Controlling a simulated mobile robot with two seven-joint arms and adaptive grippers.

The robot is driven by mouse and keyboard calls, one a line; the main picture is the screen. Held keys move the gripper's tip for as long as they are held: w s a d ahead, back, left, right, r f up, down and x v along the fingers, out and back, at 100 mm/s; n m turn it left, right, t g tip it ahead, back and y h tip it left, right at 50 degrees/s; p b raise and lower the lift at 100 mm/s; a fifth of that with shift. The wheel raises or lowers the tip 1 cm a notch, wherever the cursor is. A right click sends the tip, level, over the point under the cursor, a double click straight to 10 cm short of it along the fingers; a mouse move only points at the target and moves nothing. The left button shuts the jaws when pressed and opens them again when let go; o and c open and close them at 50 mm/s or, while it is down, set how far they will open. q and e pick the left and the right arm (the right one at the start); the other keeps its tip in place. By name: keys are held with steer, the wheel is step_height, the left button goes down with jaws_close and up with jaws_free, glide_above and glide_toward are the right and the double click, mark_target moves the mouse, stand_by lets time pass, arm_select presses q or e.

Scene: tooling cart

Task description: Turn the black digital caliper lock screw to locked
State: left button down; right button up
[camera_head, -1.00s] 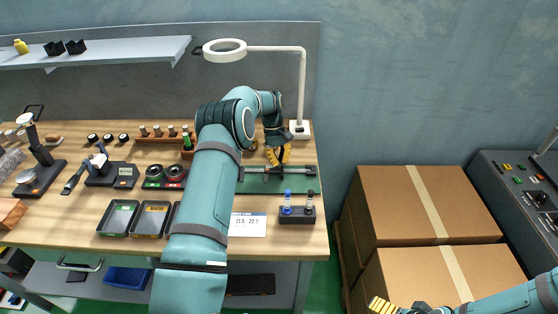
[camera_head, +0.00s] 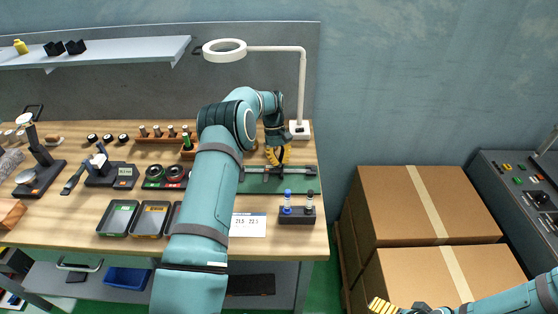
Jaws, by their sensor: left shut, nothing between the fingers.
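The black digital caliper (camera_head: 300,171) lies on a green mat (camera_head: 293,186) on the right part of the bench. Its left end is hidden behind my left arm, and the lock screw is too small to make out. My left gripper (camera_head: 278,158) points down at the caliper's upper edge with its yellow fingers shut and nothing between them. I cannot tell whether the fingertips touch the caliper. My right gripper (camera_head: 383,306) shows only in part at the bottom edge, by the cardboard boxes, away from the bench.
A holder with blue and black-topped pieces (camera_head: 297,214) and a white number card (camera_head: 247,225) stand in front of the mat. A ring lamp (camera_head: 303,90) rises behind it. Trays (camera_head: 118,218) and gauges lie left of my arm. Cardboard boxes (camera_head: 395,205) stand right of the bench.

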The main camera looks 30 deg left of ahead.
stand_by(0.4)
arm_select(q)
steer(key=c, duration=1.2)
jaws_free()
steer(key=shift+v, duration=3.75)
